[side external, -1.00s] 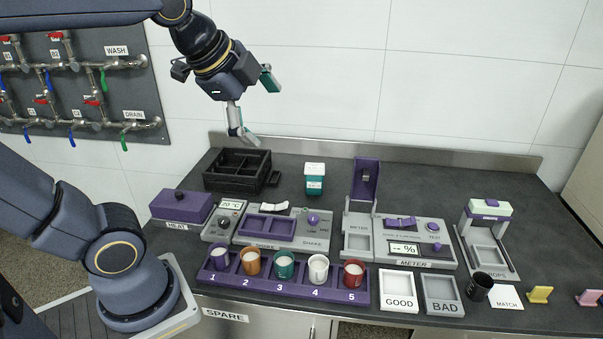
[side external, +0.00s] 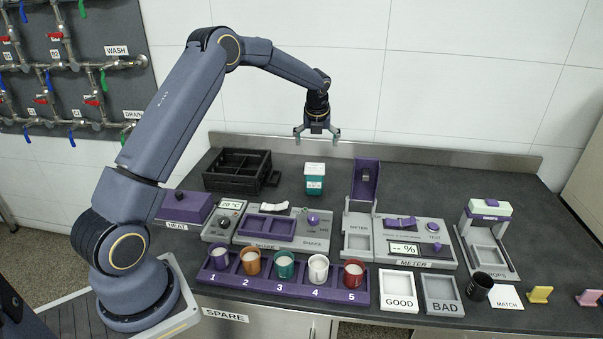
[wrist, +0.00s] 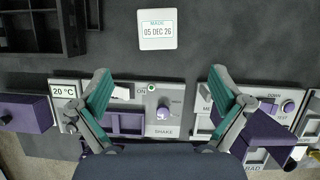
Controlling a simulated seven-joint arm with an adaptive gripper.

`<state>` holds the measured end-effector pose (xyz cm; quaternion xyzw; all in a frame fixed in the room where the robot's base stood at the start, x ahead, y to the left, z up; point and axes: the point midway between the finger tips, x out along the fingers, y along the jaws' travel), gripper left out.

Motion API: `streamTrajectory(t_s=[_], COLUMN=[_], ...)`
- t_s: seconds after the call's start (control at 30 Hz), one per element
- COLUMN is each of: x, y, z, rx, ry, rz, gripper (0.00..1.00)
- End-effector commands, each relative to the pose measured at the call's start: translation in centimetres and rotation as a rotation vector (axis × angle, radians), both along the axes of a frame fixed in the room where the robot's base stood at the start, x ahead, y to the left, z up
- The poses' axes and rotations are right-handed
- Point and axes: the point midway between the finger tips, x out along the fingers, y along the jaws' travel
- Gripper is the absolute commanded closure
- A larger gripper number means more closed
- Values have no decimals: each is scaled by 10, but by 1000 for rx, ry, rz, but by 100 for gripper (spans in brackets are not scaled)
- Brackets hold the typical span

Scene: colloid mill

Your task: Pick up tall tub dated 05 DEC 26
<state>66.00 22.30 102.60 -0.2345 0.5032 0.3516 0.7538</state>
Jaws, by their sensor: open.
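The tall tub (side external: 315,181) is teal with a white lid and stands upright on the dark bench behind the shake and meter stations. In the wrist view its lid (wrist: 157,29) reads 05 DEC 26 and lies at the top centre, ahead of the fingers. My gripper (side external: 317,138) is open and empty, pointing down above the tub and clear of it. In the wrist view the two teal-padded fingers of my gripper (wrist: 161,78) are spread wide with the shake station below them. The tub's sides are hidden in the wrist view.
A black divided tray (side external: 237,169) stands left of the tub. The shake station (side external: 270,241) is in front, and the meter with its raised purple lid (side external: 364,181) is to the right. A purple rack (side external: 281,287) holds several cups. Bench around the tub is clear.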

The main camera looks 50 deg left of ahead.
Motion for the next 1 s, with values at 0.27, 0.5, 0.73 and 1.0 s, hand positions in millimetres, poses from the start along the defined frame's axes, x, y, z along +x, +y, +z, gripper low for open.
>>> streamTrajectory(t_s=[0.27, 0.5, 0.73, 1.0], x=[15, 22, 26, 33], y=[18, 26, 39, 46], z=[-62, -86, -114, -134], rx=[-2, -1, -1, 0], ry=[3, 1, 3, 0], rz=[0, 0, 2, 0], gripper=[0, 0, 0, 0])
